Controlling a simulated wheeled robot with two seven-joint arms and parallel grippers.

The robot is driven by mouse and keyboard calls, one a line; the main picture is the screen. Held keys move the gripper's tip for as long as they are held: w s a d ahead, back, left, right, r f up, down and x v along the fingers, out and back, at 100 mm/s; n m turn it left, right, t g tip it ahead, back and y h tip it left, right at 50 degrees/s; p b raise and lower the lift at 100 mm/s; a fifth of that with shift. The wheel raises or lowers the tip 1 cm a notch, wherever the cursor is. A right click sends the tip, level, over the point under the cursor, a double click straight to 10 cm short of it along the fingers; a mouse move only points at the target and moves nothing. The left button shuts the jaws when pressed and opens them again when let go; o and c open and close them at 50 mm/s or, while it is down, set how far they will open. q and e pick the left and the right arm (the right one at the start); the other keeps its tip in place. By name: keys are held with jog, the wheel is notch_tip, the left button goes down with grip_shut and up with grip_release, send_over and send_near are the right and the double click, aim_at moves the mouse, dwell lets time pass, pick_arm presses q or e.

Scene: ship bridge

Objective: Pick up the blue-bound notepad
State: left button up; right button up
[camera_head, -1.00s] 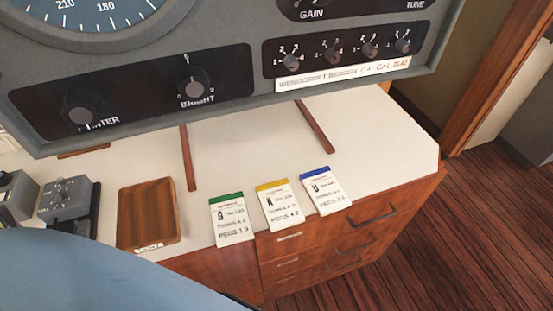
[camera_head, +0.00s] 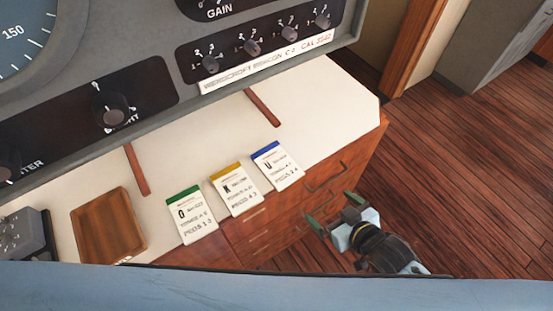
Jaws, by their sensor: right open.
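The blue-bound notepad (camera_head: 277,167) is a white pad with a blue top band and printed lines. It lies at the front edge of the white counter, rightmost in a row of three pads. My right gripper (camera_head: 331,214) is at the lower right, over the floor in front of the drawers. Its green-tipped fingers are apart and empty, to the right of and below the blue-bound notepad in the picture, not touching it. My left gripper does not show.
The yellow-bound notepad (camera_head: 236,191) and the green-bound notepad (camera_head: 192,217) lie to the left of the blue one. A brown wooden tray (camera_head: 108,224) sits farther left. The grey instrument console (camera_head: 150,77) overhangs the counter (camera_head: 335,100). Drawer handles (camera_head: 324,180) stick out below.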

jog(key=a+r+n+y, duration=0.15)
jog(key=a+r, duration=0.25)
jog(key=r, duration=0.5)
send_near(278, 165)
jog(key=shift+w+a+f+m+t+y, duration=0.15)
jog(key=shift+w+f+m+t+y, duration=0.25)
jog(key=shift+w+f, duration=0.5)
jog(key=shift+a+x, duration=0.15)
jog(key=shift+x, duration=1.2)
jog(key=shift+a+x, duration=0.15)
jog(key=shift+x, duration=1.15)
jog(key=shift+s+r, duration=0.1)
jog(key=shift+s, duration=0.05)
jog(key=shift+c, duration=0.3)
jog(key=c, duration=1)
